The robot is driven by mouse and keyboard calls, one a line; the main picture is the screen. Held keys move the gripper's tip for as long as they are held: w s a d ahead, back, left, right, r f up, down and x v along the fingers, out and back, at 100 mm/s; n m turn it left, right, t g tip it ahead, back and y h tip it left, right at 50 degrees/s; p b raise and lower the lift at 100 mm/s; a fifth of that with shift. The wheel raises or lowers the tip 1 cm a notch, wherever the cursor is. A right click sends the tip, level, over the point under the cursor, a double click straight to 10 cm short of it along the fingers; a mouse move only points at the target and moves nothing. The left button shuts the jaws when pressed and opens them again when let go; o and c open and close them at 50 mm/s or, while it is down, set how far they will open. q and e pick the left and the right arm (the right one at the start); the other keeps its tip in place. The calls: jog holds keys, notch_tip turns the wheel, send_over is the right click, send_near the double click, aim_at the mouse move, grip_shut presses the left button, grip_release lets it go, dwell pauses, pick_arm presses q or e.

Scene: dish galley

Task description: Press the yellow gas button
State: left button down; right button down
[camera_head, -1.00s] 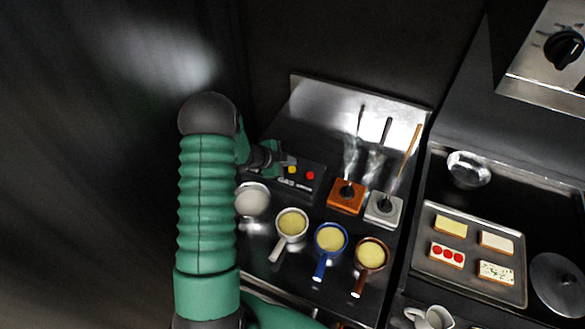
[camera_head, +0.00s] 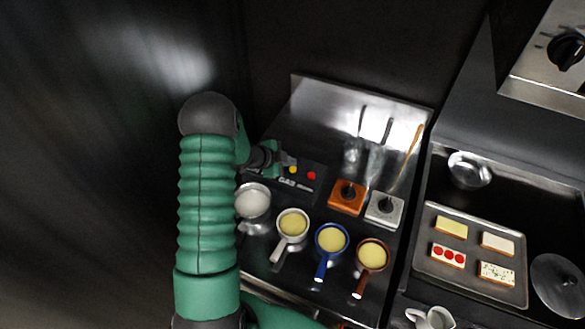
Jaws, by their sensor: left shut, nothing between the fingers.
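The yellow gas button (camera_head: 293,170) sits on the dark gas control box (camera_head: 300,184), which is lettered "GAS". A red button (camera_head: 311,175) is just to its right on the same box. My left gripper (camera_head: 284,160) is shut and empty, with its tips right by the yellow button, at its upper left. I cannot tell whether the tips touch the button. The green left arm comes up from the bottom and bends right toward the box. My right gripper is not in view.
Several pans, including a blue one (camera_head: 332,239), stand in front of the box. An orange block (camera_head: 347,196) and a grey block (camera_head: 385,209) are to the right, with utensils behind. A tray of toasts (camera_head: 470,283) lies farther right.

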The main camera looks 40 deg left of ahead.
pick_arm(q)
jog(key=shift+d, duration=0.1)
jog(key=shift+d+f, duration=0.15)
jog(key=shift+d, duration=0.2)
jog(key=shift+a+f+b, duration=0.15)
jog(key=shift+f+b, duration=0.1)
jog(key=shift+b, duration=0.05)
jog(key=shift+f, duration=0.35)
dwell(0.5)
jog(key=shift+a+r+p, duration=0.15)
jog(key=shift+r+p, duration=0.65)
jog(key=shift+r, duration=0.1)
